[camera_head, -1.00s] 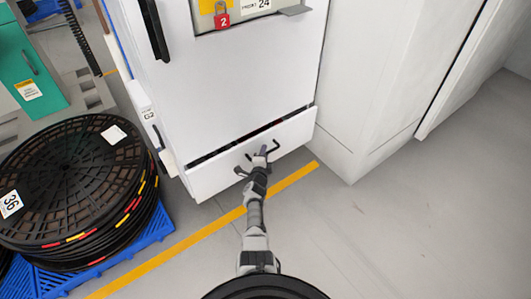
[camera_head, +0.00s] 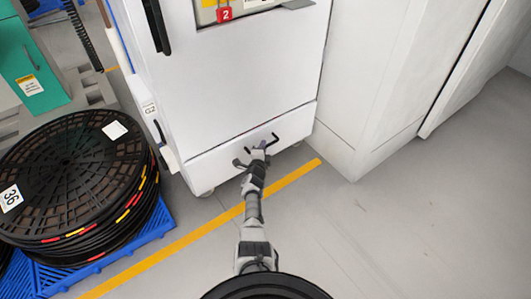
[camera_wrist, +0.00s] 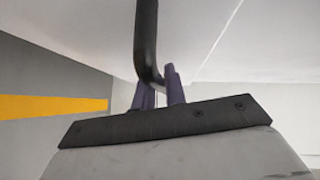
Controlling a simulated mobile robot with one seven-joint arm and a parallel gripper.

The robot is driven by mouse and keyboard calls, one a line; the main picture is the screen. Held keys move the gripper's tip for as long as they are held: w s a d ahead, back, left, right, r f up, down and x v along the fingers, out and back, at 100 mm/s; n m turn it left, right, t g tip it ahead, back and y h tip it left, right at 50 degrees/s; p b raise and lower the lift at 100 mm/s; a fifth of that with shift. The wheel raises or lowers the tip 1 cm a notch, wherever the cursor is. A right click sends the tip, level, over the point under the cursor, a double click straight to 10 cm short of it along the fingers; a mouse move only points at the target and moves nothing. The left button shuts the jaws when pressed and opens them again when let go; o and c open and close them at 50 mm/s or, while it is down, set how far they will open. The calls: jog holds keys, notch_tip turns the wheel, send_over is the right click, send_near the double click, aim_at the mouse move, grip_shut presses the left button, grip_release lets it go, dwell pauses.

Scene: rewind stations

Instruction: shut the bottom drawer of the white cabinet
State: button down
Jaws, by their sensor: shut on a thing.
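The white cabinet (camera_head: 235,85) stands ahead of me. Its bottom drawer (camera_head: 215,168) sits flush with the cabinet front in the head view, with only a thin seam along its top edge. The drawer has a black bar handle (camera_head: 272,140). My gripper (camera_head: 259,148) is at the drawer front, its fingers at the handle. In the wrist view the purple fingers (camera_wrist: 159,88) are closed around the lower end of the black handle (camera_wrist: 147,45). The inside of the drawer is hidden.
A stack of black reels (camera_head: 75,180) rests on a blue pallet (camera_head: 160,222) at the left. A yellow floor line (camera_head: 200,233) runs in front of the cabinet. A larger white cabinet (camera_head: 375,80) stands at the right. The floor at the lower right is clear.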

jog(key=shift+w+a+r+b, duration=0.1)
jog(key=shift+w+a+b, duration=0.4)
jog(key=shift+w, duration=0.35)
jog(key=c, duration=1.5)
grip_release()
jog(key=shift+o, duration=0.2)
